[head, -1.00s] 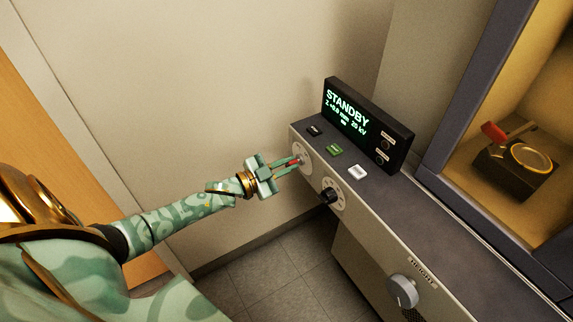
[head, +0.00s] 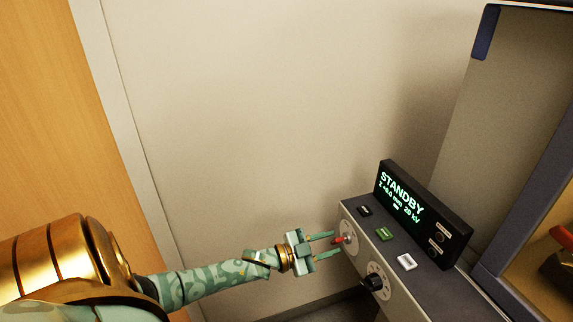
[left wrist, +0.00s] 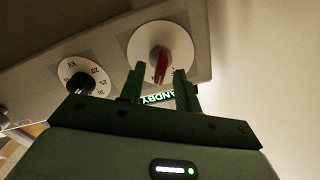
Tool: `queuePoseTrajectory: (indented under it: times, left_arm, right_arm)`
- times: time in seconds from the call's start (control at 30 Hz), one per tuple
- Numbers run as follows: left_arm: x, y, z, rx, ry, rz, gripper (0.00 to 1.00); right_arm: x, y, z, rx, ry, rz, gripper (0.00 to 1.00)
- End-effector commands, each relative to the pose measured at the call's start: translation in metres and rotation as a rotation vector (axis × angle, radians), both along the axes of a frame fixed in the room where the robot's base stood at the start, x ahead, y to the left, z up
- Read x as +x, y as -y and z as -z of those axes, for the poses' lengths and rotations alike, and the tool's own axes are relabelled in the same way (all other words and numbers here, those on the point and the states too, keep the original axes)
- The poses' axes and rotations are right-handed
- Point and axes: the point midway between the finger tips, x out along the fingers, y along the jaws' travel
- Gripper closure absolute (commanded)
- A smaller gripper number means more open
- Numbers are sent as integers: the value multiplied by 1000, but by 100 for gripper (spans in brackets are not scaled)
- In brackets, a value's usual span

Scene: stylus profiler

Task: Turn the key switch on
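The key switch is a red key (head: 343,239) on a pale round plate (head: 349,246) at the near end of the instrument's front panel. In the left wrist view the red key (left wrist: 160,68) stands on its white disc (left wrist: 150,38), its handle slanting slightly. My left gripper (head: 334,243) is at the key with its fingers spread. In the left wrist view my left gripper (left wrist: 160,76) has one finger on each side of the key, with visible gaps. The display (head: 402,205) reads STANDBY. My right gripper is not in view.
A black knob (head: 371,282) on a white dial sits beside the key switch. Black, green (head: 384,234) and white (head: 407,262) buttons lie on the top. A glass-fronted cabinet (head: 535,180) stands at right. The wall (head: 250,120) behind is bare.

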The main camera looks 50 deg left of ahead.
Motion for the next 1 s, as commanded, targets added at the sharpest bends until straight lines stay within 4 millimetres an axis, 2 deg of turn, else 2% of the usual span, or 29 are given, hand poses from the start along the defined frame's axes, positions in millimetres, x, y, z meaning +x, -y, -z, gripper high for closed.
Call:
queuePoseTrajectory:
  times: [0.3,0.5,0.7,1.0]
  left_arm:
    - [-78,-32,-2,0,-4,0,67]
    - [-118,-49,-1,2,-2,1,67]
    - [-136,-56,-1,1,0,1,67]
    - [-138,-57,0,1,0,1,67]
  right_arm:
    - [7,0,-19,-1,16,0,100]
    - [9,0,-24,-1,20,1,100]
    - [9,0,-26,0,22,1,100]
    - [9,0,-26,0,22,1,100]
